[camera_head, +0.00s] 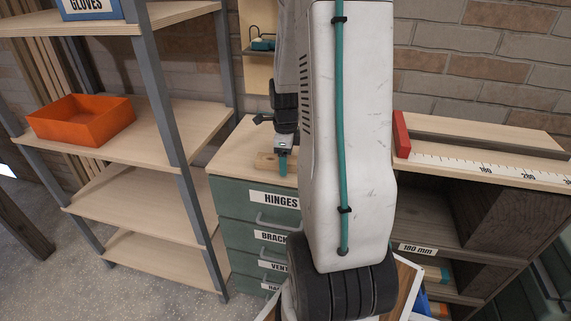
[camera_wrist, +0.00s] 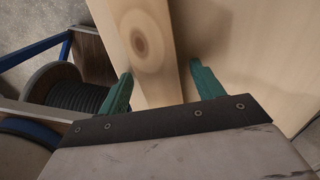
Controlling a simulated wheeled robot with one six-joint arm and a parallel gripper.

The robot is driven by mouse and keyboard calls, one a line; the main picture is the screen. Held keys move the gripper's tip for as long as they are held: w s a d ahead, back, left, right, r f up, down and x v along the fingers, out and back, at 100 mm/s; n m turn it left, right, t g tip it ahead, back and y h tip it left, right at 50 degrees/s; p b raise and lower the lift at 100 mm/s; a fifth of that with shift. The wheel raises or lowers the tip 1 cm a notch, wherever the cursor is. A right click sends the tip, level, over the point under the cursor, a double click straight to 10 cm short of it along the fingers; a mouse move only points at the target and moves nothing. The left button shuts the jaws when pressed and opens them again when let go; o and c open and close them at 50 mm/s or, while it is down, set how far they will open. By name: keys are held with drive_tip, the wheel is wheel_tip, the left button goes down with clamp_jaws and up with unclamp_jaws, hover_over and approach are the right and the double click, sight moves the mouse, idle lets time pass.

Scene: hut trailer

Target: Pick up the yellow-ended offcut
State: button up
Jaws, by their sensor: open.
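A plain wooden piece (camera_wrist: 145,45) with a dark knot lies between my gripper's two green fingers in the wrist view. No yellow end shows on it, so I cannot tell whether it is the yellow-ended offcut. My gripper (camera_wrist: 161,70) is open, with one finger on each side of the piece; I cannot tell whether either touches it. In the head view my gripper (camera_head: 283,162) points down at the top of the green drawer cabinet (camera_head: 240,195), by a small wooden block (camera_head: 265,161). My arm hides much of the cabinet top.
A shelf rack at left holds an orange tray (camera_head: 82,119) and a blue GLOVES bin (camera_head: 91,8). At right a bench carries a ruler (camera_head: 480,167) and red stop (camera_head: 401,134). A cable spool (camera_wrist: 75,93) stands low at left in the wrist view.

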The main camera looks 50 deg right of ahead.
drive_tip(key=shift+f, duration=0.1)
drive_tip(key=shift+c, duration=0.3)
drive_tip(key=c, duration=1)
drive_tip(key=shift+c, duration=0.2)
